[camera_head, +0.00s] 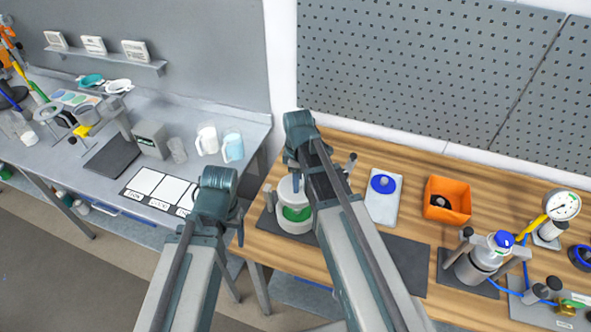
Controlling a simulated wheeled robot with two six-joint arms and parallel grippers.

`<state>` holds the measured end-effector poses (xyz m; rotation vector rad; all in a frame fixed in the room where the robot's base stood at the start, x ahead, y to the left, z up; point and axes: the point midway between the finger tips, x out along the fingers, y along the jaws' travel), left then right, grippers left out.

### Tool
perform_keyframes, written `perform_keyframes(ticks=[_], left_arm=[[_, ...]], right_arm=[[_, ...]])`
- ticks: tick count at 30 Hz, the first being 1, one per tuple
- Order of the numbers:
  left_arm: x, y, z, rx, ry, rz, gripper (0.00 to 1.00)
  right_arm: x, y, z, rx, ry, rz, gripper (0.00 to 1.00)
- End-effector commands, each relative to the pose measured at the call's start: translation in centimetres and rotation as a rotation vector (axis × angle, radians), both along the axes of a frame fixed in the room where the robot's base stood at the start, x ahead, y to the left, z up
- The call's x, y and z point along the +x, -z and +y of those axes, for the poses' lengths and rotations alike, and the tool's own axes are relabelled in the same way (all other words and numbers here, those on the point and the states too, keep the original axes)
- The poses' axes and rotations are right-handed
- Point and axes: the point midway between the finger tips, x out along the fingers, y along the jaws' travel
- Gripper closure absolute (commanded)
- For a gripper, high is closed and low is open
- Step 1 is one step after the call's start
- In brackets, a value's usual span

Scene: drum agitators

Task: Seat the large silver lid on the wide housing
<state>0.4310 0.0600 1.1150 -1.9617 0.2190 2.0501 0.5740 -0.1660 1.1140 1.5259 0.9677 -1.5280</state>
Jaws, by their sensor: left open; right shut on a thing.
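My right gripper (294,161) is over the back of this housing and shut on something. The held thing is hidden behind my own wrist and arm, so I cannot tell whether it is the large silver lid. I cannot make out that lid anywhere else. My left gripper (238,222) is open, in front of and left of the housing, near the bench's left edge; its fingers are mostly hidden.
A post (350,164) stands at the housing's right. Further right are a white board (385,207) with a blue round piece (383,184), an orange bin (446,202), a silver vessel (478,268) and a gauge (562,204). A grey bench (245,129) stands left, across a gap.

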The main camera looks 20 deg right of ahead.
Motion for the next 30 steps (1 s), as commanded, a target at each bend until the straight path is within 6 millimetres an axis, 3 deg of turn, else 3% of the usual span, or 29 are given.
perform_keyframes(ticks=[11,30], left_arm=[[0.0,0.9,0.0,0.0,0.001,0.0,0.29],[0.0,6.8,0.0,0.002,0.013,0.0,0.29]], right_arm=[[0.0,0.9,0.0,0.0,0.0,0.0,1.0],[0.0,6.8,0.0,0.0,0.0,0.0,1.0]])
